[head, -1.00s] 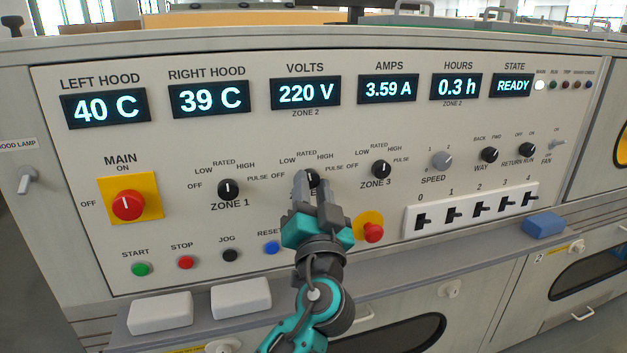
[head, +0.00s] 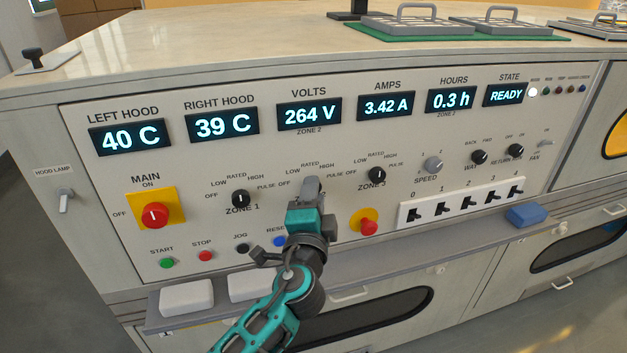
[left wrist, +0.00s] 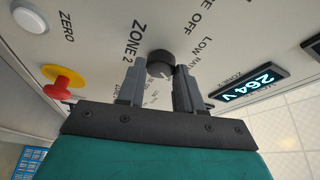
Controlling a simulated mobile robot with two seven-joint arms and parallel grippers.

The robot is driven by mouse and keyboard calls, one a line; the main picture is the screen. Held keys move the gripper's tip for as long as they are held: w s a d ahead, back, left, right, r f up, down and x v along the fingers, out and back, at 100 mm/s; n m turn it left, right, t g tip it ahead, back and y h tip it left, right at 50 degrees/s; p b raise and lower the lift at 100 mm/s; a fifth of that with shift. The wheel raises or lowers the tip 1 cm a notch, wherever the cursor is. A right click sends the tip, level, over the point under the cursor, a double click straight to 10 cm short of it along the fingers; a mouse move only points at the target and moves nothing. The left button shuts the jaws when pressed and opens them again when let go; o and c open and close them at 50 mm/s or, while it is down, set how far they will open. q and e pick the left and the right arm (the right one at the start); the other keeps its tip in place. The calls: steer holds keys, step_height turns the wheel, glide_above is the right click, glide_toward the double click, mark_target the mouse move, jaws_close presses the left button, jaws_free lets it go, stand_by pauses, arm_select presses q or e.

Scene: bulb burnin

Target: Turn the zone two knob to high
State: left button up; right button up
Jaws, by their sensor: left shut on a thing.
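The zone two knob (left wrist: 160,64) is a round black knob on the upright control panel, under the ZONE 2 lettering in the left wrist view. My left gripper (left wrist: 158,82) is shut on it, with one grey finger on each side. In the head view my left gripper (head: 311,190) covers the knob, so its pointer is hidden there. The volts display (head: 309,114) reads 264 V, labelled ZONE 2, and also shows in the left wrist view (left wrist: 257,86). The right gripper is in neither view.
The zone one knob (head: 240,199) and zone three knob (head: 377,175) flank my gripper. A red mushroom button (head: 368,227) on yellow sits at lower right. A grey ledge (head: 420,249) with white blocks (head: 186,297) runs below.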

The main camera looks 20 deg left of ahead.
arm_select(q)
steer(key=shift+r+m+p, duration=0.15)
steer(key=shift+m+p, duration=0.35)
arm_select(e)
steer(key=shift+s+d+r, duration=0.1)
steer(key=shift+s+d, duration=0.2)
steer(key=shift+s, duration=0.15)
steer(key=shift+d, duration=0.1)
arm_select(q)
steer(key=o, duration=1)
steer(key=shift+o, duration=0.2)
steer(key=shift+s, duration=0.1)
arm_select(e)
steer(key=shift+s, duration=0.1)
